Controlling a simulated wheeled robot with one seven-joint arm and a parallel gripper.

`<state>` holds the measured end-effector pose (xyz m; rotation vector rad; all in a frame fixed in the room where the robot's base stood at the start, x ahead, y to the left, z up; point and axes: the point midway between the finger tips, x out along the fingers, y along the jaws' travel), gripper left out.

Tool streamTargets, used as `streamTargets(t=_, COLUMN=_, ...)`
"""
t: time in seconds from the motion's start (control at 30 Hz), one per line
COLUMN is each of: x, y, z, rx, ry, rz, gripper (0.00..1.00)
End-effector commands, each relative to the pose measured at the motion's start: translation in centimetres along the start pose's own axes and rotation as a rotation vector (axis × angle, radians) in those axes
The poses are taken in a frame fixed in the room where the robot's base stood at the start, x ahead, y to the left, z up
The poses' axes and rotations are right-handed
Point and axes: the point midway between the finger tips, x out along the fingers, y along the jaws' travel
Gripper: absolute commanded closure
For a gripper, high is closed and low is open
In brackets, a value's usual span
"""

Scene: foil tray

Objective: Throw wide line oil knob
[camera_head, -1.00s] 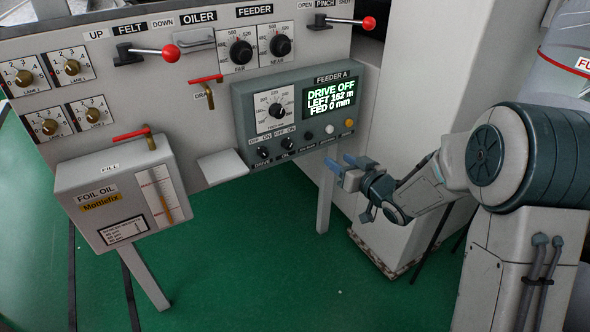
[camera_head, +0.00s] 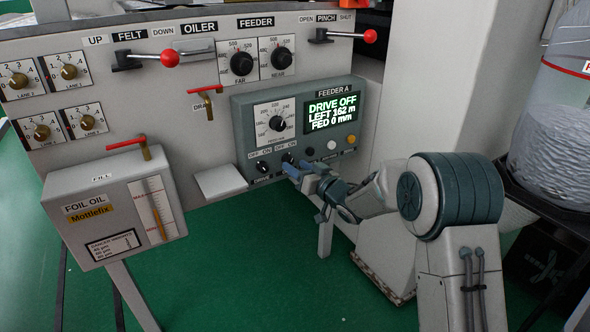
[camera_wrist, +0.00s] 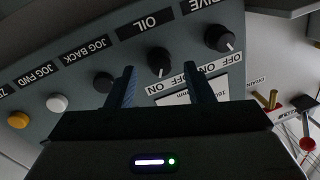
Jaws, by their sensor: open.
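The oil knob (camera_wrist: 158,58) is a small black rotary knob with a white pointer mark, below the black OIL label in the upside-down wrist view. Its pointer is toward the OFF/ON strip; I cannot tell its exact setting. In the head view the oil knob (camera_head: 288,157) is partly hidden by my gripper (camera_head: 293,170). My gripper is open and empty. In the wrist view its two blue fingers (camera_wrist: 160,72) stand on either side of the knob, with gaps showing. I cannot tell how near the fingertips are to the panel.
The drive knob (camera_wrist: 219,38) sits close beside the right finger. Black (camera_wrist: 103,82), white (camera_wrist: 57,103) and yellow (camera_wrist: 18,120) buttons lie on the other side. The feeder screen (camera_head: 331,110) reads DRIVE OFF. A grey shelf (camera_head: 220,181) juts out left of the feeder box.

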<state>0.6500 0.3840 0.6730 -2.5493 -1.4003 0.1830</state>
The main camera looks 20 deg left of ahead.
Motion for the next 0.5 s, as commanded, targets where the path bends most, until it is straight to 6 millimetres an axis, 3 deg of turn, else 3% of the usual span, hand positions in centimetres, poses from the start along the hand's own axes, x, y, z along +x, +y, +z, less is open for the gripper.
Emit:
streamTargets(t=0.2, x=1.6, y=0.0, z=0.0, rx=0.0, ry=0.0, rz=0.001, gripper=0.53)
streamTargets(t=0.5, x=1.8, y=0.0, z=0.0, rx=0.0, ry=0.0, rz=0.001, gripper=0.53)
